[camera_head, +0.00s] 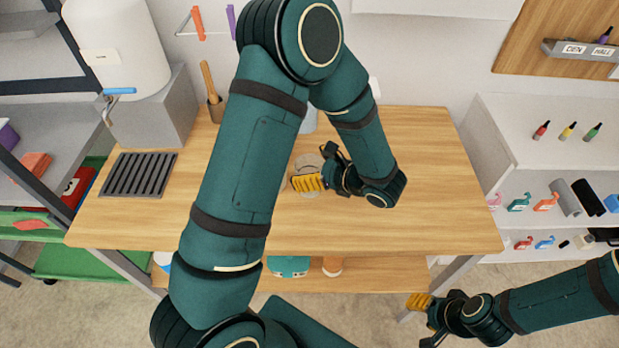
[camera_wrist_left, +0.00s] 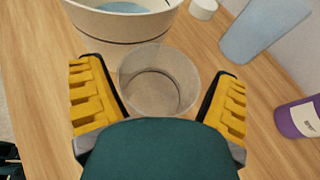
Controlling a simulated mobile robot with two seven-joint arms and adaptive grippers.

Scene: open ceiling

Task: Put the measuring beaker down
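The measuring beaker is a clear, empty-looking cup (camera_wrist_left: 160,85) in the left wrist view. It appears upright on the wooden table (camera_head: 430,190). My left gripper (camera_head: 308,182) is low over the middle of the table, and the beaker shows faintly beside its yellow pads in the head view. In the left wrist view its two yellow fingers (camera_wrist_left: 163,105) are spread on either side of the beaker, with a small gap visible at each side. My right gripper (camera_head: 420,303) is off the table's front right; its finger opening is unclear.
A white bowl with bluish contents (camera_wrist_left: 125,25), a pale blue vessel (camera_wrist_left: 262,30), a white cap (camera_wrist_left: 203,8) and a purple bottle (camera_wrist_left: 298,118) stand near the beaker. A dark slatted rack (camera_head: 138,174) lies at the table's left. The table's right side is clear.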

